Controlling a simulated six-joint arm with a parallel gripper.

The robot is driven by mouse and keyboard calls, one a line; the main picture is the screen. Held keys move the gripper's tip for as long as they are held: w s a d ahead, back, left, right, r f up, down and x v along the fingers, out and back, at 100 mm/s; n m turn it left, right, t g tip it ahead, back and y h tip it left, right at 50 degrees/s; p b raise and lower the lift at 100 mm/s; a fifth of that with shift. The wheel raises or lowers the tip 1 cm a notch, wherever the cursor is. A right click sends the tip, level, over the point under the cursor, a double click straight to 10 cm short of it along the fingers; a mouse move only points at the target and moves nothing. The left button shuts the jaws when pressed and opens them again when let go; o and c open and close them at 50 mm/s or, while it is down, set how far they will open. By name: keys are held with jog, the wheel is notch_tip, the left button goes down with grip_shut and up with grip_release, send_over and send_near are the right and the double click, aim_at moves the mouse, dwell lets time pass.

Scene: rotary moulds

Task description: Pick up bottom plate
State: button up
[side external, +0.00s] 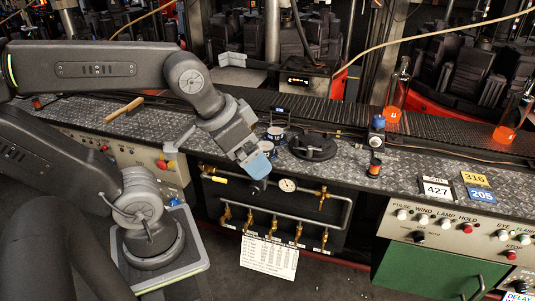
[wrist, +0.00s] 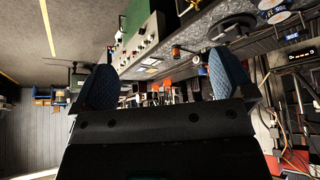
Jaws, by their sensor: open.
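A dark round plate (side external: 312,146) with a raised part on top lies flat on the metal counter (side external: 345,178) in the side view. It fits the bottom plate best, though no label shows. It also appears in the wrist view as a dark disc (wrist: 232,27) near the top right. My gripper (side external: 259,167) is at the counter's front edge, left of the plate and apart from it. In the wrist view my gripper (wrist: 163,85) has its two blue-padded fingers wide apart, with nothing held between them.
Small white-and-blue round pieces (side external: 275,133) sit left of the plate. A blue-topped dark post (side external: 377,124) and a copper-coloured cup (side external: 375,166) stand to its right. Orange bottles (side external: 394,100) stand on the conveyor (side external: 340,112) behind. A wooden-handled brush (side external: 124,109) lies at left.

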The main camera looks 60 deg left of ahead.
jog(key=n+g+y, duration=0.5)
jog(key=n, duration=1.1)
send_near(265, 146)
jog(key=shift+h, duration=0.3)
jog(key=x, duration=0.4)
jog(key=shift+w+a+f, duration=0.15)
jog(key=shift+a, duration=0.2)
jog(key=shift+x, duration=3.05)
jog(key=c, duration=0.9)
jog(key=shift+c, duration=0.4)
